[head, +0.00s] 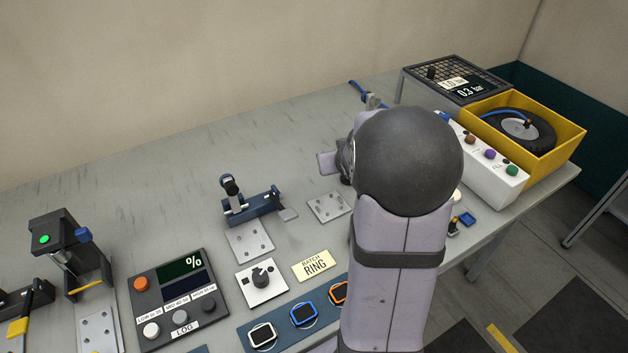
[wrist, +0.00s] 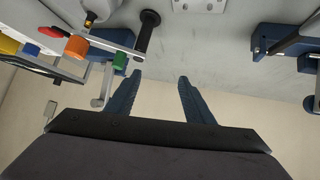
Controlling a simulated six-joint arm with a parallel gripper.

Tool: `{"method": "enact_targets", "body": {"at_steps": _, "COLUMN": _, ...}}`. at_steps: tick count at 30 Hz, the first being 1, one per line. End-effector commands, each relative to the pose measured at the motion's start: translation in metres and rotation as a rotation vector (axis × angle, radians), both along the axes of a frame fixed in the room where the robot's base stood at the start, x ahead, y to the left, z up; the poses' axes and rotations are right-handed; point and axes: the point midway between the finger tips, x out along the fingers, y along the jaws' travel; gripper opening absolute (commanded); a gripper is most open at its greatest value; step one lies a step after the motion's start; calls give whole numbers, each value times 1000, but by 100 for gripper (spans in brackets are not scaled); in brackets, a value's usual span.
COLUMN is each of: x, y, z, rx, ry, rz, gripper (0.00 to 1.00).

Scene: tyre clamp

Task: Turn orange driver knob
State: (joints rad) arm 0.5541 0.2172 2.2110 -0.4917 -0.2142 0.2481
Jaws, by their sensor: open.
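An orange cylindrical knob (wrist: 76,47) shows at the upper left of the wrist view, on a device with a light-coloured bar. A green cylinder (wrist: 120,62) sits to its right, and a black handle (wrist: 148,32) stands beyond that. My gripper (wrist: 160,78) is open with nothing between its two blue fingers. The orange knob is left of the fingers and apart from them. In the head view my arm hides the gripper, and I cannot make out this knob there.
A panel (head: 192,315) marked LOG has a round orange button (head: 141,284). A yellow box (head: 572,138) holding a tyre, a white button box (head: 478,157) and a blue clamp (head: 250,207) stand on the table. Bare table lies behind the clamp.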

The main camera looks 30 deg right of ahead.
Motion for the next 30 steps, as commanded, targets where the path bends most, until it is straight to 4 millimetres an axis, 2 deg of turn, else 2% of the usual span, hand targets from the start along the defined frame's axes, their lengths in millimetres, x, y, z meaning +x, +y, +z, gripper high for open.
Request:
{"method": "enact_targets", "body": {"at_steps": 1, "x": -3, "y": 10, "z": 6, "rx": 7, "ry": 25, "rz": 5, "gripper": 48}}
{"method": "enact_targets", "body": {"at_steps": 12, "x": -36, "y": 67, "z": 6, "rx": 63, "ry": 205, "rz": 30, "gripper": 48}}
{"method": "enact_targets", "body": {"at_steps": 18, "x": -54, "y": 92, "z": 6, "rx": 88, "ry": 285, "rz": 46, "gripper": 48}}
{"method": "enact_targets", "body": {"at_steps": 24, "x": -67, "y": 109, "z": 6, "rx": 104, "ry": 338, "rz": 59, "gripper": 48}}
{"method": "enact_targets", "body": {"at_steps": 30, "x": -73, "y": 116, "z": 5, "rx": 112, "ry": 363, "rz": 64, "gripper": 48}}
